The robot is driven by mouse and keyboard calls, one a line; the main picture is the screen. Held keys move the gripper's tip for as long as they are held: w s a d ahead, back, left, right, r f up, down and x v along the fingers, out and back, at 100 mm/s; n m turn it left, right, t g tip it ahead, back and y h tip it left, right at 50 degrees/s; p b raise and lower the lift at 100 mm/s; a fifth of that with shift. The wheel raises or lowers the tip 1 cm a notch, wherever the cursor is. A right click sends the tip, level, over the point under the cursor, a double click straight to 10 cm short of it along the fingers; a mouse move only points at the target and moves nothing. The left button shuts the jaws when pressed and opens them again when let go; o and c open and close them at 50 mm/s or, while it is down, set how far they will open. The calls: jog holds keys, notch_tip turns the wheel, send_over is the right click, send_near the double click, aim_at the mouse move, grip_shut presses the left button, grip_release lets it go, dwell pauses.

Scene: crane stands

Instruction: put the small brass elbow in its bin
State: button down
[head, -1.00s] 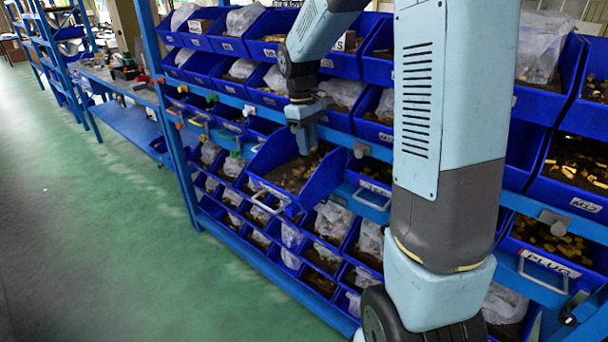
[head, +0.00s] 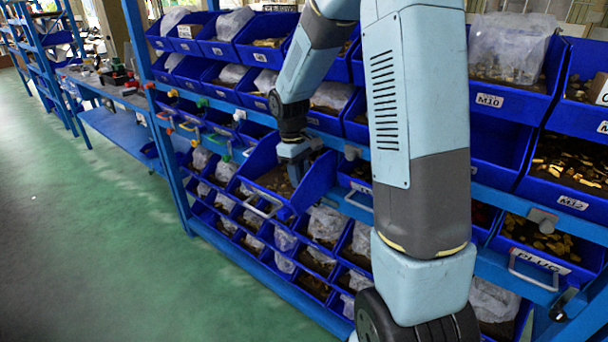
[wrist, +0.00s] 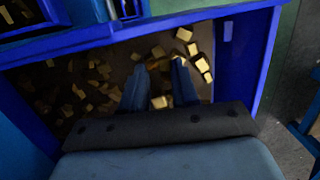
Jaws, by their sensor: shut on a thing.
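My gripper (head: 296,176) reaches down into a pulled-out blue bin (head: 262,156) in the head view. In the wrist view my gripper's two fingers (wrist: 158,68) point down into the same bin, whose blue side wall (wrist: 236,62) is on the right. A small brass piece (wrist: 160,102) shows between the fingers, which are shut on it. Its shape is too small and dark to confirm as an elbow. Loose brass pieces (wrist: 190,45) lie on the dark bin floor around the fingers. The fingertips are mostly hidden in the head view.
Rows of blue bins fill the rack, with labels such as M10 (head: 490,100), M12 (head: 572,202) and PLUG (head: 540,262). The pulled-out bin has a grey handle (head: 258,205). A workbench (head: 125,98) stands at the left. The green floor (head: 110,220) is clear.

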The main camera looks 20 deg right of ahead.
jog(key=c, duration=0.8)
grip_release()
jog(key=shift+f, duration=0.1)
jog(key=shift+c, duration=0.2)
notch_tip(320, 180, up, 12)
jog(key=w+a, duration=0.1)
jog(key=w, duration=0.1)
jog(key=s+d+r+m+t, duration=0.1)
jog(key=s+r+m+t, duration=0.2)
jog(key=s, duration=1)
jog(key=s+d+r+m+t+y, duration=0.1)
jog(key=s+r+m+t, duration=0.2)
jog(key=s+r, duration=0.4)
jog(key=s+t, duration=0.1)
jog(key=s, duration=0.6)
jog(key=shift+d+m, duration=0.2)
jog(key=shift+m, duration=0.2)
